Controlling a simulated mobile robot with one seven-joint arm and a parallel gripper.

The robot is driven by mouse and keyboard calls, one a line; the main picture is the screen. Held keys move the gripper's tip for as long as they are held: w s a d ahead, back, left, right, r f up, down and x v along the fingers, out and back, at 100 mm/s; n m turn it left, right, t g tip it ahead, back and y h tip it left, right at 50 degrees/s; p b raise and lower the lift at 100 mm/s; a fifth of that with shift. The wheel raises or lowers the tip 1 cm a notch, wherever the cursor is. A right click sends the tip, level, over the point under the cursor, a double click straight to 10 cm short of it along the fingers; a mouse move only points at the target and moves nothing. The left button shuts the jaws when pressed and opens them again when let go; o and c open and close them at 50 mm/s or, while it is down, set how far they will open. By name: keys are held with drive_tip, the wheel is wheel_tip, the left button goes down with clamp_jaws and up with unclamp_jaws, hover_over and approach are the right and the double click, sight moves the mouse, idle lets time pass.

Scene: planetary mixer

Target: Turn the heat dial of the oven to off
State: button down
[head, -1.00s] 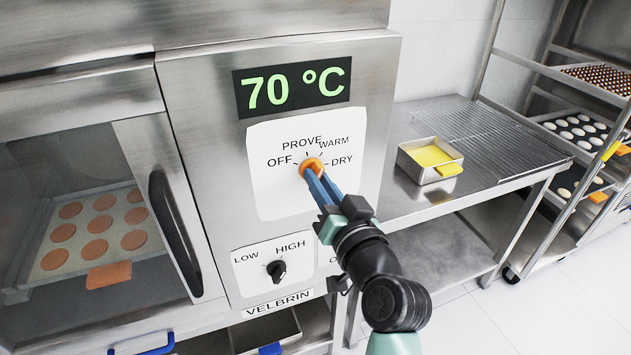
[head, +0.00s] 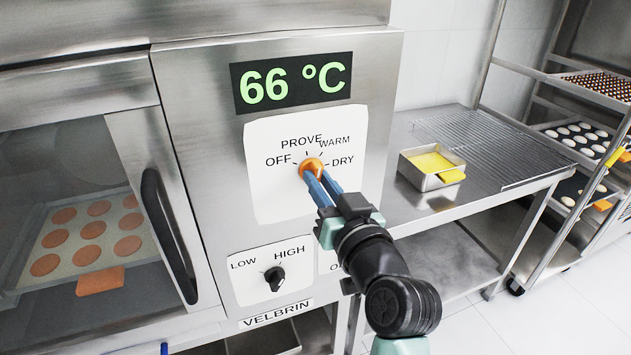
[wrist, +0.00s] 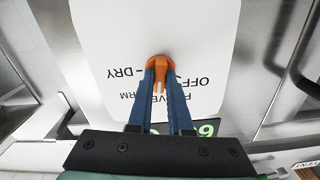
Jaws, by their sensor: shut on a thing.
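The orange heat dial (head: 312,165) sits on a white panel marked OFF, PROVE, WARM and DRY on the oven front (head: 215,110). My gripper (head: 313,178) is shut on the dial, its two blue fingers reaching up from the lower right. The wrist view shows the dial (wrist: 158,63) upside down between the fingertips (wrist: 160,74). The fingers cover part of the dial, and I cannot tell which mark it points to. The display (head: 292,83) above reads 66 °C in green.
A black LOW–HIGH knob (head: 275,277) is below the panel. The oven door's dark handle (head: 168,235) is to the left. A steel table (head: 420,200) with a tray of yellow content (head: 433,168) and a wire rack (head: 490,145) stands right, before a trolley of trays (head: 590,120).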

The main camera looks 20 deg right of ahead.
drive_tip(key=shift+f+n+b, duration=0.15)
drive_tip(key=shift+n+b, duration=1.05)
drive_tip(key=n+b, duration=0.4)
drive_tip(key=b, duration=0.1)
drive_tip(key=shift+n, duration=0.3)
